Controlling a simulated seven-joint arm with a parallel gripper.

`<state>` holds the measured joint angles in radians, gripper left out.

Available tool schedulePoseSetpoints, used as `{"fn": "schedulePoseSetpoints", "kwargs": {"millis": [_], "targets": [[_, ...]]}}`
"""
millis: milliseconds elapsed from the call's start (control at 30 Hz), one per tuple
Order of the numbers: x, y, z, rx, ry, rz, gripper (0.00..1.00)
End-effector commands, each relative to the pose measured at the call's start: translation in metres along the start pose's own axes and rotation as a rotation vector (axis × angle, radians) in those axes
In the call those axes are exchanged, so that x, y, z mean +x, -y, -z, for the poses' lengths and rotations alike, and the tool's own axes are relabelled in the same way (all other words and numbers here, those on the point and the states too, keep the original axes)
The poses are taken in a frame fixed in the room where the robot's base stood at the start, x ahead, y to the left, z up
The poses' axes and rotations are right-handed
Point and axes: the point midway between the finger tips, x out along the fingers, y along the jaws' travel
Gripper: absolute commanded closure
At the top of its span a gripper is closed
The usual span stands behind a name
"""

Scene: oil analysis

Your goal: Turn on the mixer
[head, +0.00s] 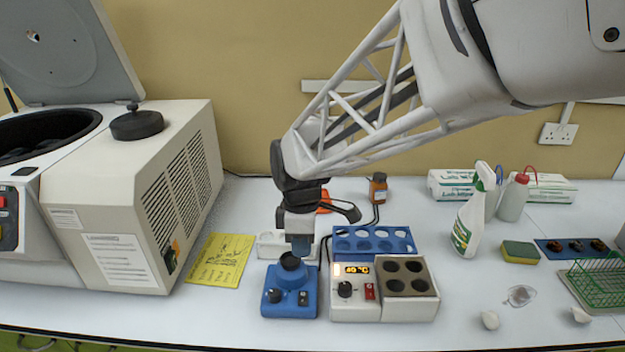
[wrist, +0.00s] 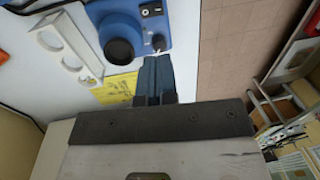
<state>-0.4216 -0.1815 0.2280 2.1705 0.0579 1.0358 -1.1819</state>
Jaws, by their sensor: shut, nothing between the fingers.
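The mixer (head: 291,299) is a small blue box with a black round cup on top, standing on the white bench. Its front has a dark knob (head: 275,296) at left and a small dark switch (head: 303,298) at right. In the wrist view the mixer (wrist: 98,10) lies ahead of the fingers, with the knob (wrist: 158,42) near the fingertips and the switch (wrist: 151,10) farther off. My gripper (head: 301,252) is shut and empty, pointing down by the cup. It also shows in the wrist view (wrist: 155,62). I cannot tell whether it touches the mixer.
A heater block (head: 345,310) with a lit display stands close to the mixer's right, with a blue rack (head: 375,232) behind it. A white holder (head: 270,246) is behind the mixer. A yellow note (head: 221,258) and a large centrifuge (head: 130,215) are left. Bare bench lies in front.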

Motion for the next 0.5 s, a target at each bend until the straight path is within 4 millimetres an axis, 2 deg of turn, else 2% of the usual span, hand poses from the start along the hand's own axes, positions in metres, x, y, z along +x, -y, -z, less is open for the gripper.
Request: {"fn": "schedulePoseSetpoints", "kwargs": {"millis": [267, 500], "targets": [[0.032, 0.001, 0.000, 0.000, 0.002, 0.004, 1.00], [0.069, 0.001, -0.001, 0.001, 0.002, 0.004, 1.00]]}}
